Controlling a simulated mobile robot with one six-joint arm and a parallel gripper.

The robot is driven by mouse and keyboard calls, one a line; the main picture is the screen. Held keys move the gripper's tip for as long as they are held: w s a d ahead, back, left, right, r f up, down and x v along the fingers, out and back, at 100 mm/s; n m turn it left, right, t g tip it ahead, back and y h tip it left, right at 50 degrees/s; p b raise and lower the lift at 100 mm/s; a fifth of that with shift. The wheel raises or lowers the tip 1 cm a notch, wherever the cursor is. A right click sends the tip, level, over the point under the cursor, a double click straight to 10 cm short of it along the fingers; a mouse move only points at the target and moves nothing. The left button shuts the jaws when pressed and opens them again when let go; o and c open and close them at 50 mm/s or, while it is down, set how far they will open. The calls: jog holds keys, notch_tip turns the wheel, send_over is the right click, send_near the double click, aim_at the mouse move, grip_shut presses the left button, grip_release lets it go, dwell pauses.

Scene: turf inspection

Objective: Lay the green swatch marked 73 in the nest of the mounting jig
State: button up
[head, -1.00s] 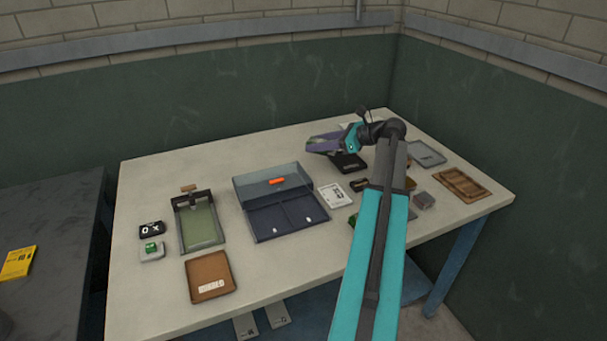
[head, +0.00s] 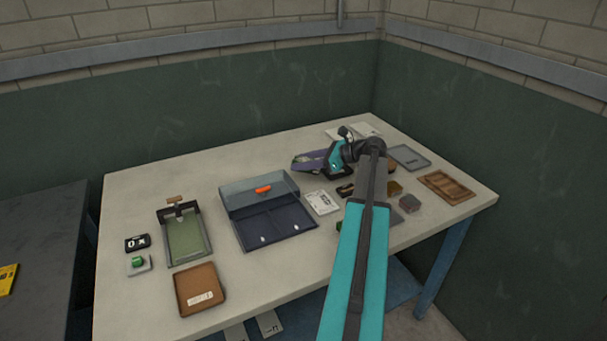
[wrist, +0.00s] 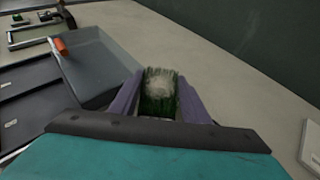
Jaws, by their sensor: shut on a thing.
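My gripper (head: 306,162) is over the back of the table, right of the clear-lidded case. In the wrist view its purple fingers (wrist: 159,95) are shut on a tufted green swatch (wrist: 160,90) with a pale patch on top. No number can be read on it. A dark-framed fixture with a green bed (head: 189,240) and a wooden-topped piece at its back stands on the left of the table. It looks like the mounting jig, and it shows partly at the top left of the wrist view (wrist: 38,34). The swatch is well apart from it.
The clear-lidded dark case (head: 272,222) with an orange handle stands between my gripper and the fixture. A brown tray (head: 200,280), a black display box (head: 138,242) and a green-button box (head: 138,264) lie near the fixture. A wooden tray (head: 446,187) and grey tray (head: 409,157) lie right.

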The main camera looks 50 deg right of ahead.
aim_at(304, 180)
jog(key=shift+f, duration=0.55)
jog(key=shift+f, duration=1.9)
jog(key=o, duration=0.7)
jog(key=shift+f, duration=0.1)
jog(key=shift+o, duration=0.2)
jog(key=b+v, duration=0.1)
jog(key=v, duration=1.1)
jog(key=shift+r, duration=0.2)
